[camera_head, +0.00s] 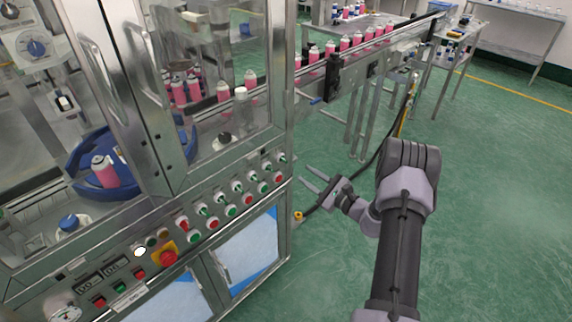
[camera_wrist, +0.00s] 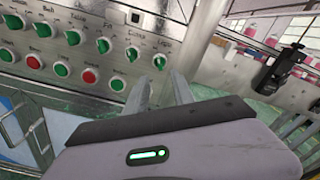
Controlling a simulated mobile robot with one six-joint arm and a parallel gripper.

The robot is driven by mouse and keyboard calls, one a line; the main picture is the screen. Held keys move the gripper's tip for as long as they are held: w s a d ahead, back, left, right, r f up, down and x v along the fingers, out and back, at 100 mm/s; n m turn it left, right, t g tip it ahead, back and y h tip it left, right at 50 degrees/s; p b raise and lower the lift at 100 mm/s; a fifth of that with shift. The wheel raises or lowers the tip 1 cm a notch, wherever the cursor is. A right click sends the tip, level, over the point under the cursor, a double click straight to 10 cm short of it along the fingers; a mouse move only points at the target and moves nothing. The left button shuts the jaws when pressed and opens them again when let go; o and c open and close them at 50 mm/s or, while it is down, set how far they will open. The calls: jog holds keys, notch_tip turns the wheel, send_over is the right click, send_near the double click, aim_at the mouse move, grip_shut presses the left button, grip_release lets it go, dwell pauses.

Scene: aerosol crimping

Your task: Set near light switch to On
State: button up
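The near light switch appears to be the green rotary knob (camera_wrist: 160,62) at the right end of the upper row, under a blurred label that seems to read "Light". In the head view, this end knob (camera_head: 282,157) sits near the right edge of the machine's steel panel. I cannot tell its set position. My gripper (camera_head: 305,172) is open and empty, just right of the panel, with its fingers pointing toward it. In the wrist view, the fingertips of my gripper (camera_wrist: 161,76) are apart, just below the end knob, with no clear contact.
More green knobs (camera_wrist: 103,46) lie to the left, with red and green buttons (camera_wrist: 89,76) below. A red emergency stop (camera_head: 168,258) is at lower left. A conveyor with pink cans (camera_head: 345,44) runs behind my gripper. Green floor (camera_head: 490,180) is clear at right.

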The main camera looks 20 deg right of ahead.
aim_at(286, 161)
jog(key=b+x, duration=0.1)
jog(key=x, duration=0.7)
jog(key=shift+a+f+b, duration=0.1)
jog(key=shift+f+b, duration=0.05)
jog(key=shift+b, duration=0.25)
jog(key=shift+w+a, duration=0.15)
jog(key=shift+w, duration=0.45)
grip_shut()
